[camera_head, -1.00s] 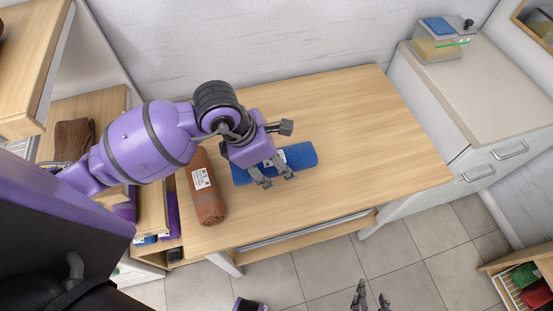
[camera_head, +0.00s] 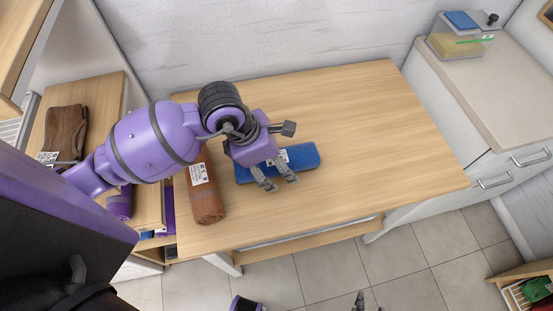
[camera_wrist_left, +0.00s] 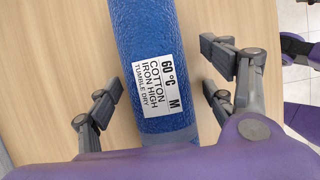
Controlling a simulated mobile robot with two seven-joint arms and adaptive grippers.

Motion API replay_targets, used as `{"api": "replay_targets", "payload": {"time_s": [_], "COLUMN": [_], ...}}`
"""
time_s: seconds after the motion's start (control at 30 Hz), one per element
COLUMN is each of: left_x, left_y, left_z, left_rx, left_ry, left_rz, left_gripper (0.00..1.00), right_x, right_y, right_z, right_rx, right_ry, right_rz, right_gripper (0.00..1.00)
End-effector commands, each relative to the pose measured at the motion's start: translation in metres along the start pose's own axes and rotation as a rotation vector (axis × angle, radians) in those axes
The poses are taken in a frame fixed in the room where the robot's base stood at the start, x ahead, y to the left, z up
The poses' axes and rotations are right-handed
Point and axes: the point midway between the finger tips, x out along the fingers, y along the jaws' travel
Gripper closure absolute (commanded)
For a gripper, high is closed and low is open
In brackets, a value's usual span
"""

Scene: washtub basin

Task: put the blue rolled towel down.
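The blue rolled towel (camera_head: 305,159) lies on the wooden table (camera_head: 345,110), under my left gripper (camera_head: 277,184). In the left wrist view the blue towel (camera_wrist_left: 147,50) runs between the fingers, with its white care label facing up. My left gripper (camera_wrist_left: 160,98) is open, with fingers on both sides of the towel. A clear gap shows on the right side; the left fingers are close to the towel, and contact cannot be told. My right gripper (camera_head: 368,302) barely shows at the bottom edge, its fingertips apart; nothing shows between them.
A brown rolled towel (camera_head: 208,203) lies on the table just left of the blue one. A shelf with a folded brown towel (camera_head: 66,130) stands at the left. A counter with a clear container (camera_head: 460,38) stands at the right. The table's right half is clear.

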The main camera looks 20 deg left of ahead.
Motion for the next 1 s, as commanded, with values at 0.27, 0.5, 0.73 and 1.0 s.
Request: {"api": "replay_targets", "payload": {"time_s": [0.27, 0.5, 0.73, 1.0], "left_x": [0.0, -0.024, -0.074, -0.114], "left_y": [0.0, 0.001, 0.001, 0.0], "left_z": [0.0, 0.001, 0.001, 0.001], "left_rx": [0.0, 0.001, 0.003, 0.001], "left_ry": [0.0, -0.002, 0.0, 0.0], "left_rz": [0.0, 0.003, 0.006, 0.001], "left_gripper": [0.21, 0.21, 0.21, 0.21], "right_x": [-0.001, -0.002, -0.004, -0.005], "right_y": [0.001, 0.001, 0.001, 0.001], "right_z": [0.002, 0.002, -0.001, -0.002], "right_rx": [0.001, 0.001, 0.002, 0.003], "right_ry": [-0.004, -0.004, -0.002, 0.0], "right_rz": [0.001, 0.002, 0.002, 0.002], "right_gripper": [0.6, 0.6, 0.6, 0.6]}}
